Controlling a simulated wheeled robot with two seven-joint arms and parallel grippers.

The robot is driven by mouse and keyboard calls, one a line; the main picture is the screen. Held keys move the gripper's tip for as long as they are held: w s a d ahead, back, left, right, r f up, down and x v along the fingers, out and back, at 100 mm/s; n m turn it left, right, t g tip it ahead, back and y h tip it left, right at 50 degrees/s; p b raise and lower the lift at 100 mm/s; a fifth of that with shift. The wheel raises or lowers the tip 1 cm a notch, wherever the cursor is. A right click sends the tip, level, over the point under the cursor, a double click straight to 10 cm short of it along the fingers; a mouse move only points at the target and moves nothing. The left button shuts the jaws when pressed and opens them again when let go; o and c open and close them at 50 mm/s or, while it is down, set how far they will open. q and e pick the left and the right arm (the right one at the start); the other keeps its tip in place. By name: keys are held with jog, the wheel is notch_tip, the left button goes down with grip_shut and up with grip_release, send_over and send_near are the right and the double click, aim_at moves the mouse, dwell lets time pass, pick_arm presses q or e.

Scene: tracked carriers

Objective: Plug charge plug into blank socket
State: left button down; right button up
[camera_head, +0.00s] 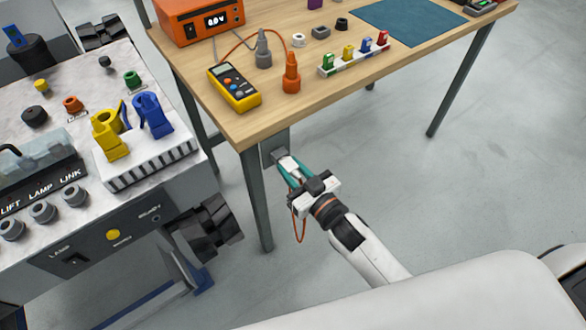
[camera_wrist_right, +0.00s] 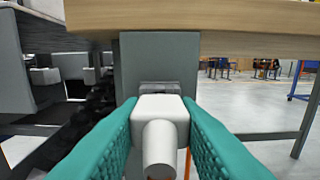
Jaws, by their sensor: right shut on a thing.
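My right gripper (camera_head: 291,172) is shut on the white charge plug (camera_head: 287,160) just below the table's near left corner. In the right wrist view the plug (camera_wrist_right: 160,112) sits between the two teal fingers, its rounded back end towards the camera. Ahead of it is a grey panel (camera_wrist_right: 158,58) under the table edge, which also shows in the head view (camera_head: 268,155). A dark grey socket part (camera_wrist_right: 160,87) shows just above the plug, which hides the rest. I cannot tell whether the plug touches or enters it. My left gripper is not in view.
The wooden table (camera_head: 330,90) holds a yellow multimeter (camera_head: 234,88), an orange power supply (camera_head: 200,18) and small parts. A tracked carrier (camera_head: 105,225) stands close on the left. An orange cable (camera_head: 299,228) hangs below my gripper. The floor to the right is clear.

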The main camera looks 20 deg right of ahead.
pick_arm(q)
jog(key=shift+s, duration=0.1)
pick_arm(e)
jog(key=shift+w, duration=0.1)
jog(key=o, duration=0.7)
jog(key=shift+w+a, duration=0.1)
jog(key=o, duration=0.4)
jog(key=shift+c, duration=0.2)
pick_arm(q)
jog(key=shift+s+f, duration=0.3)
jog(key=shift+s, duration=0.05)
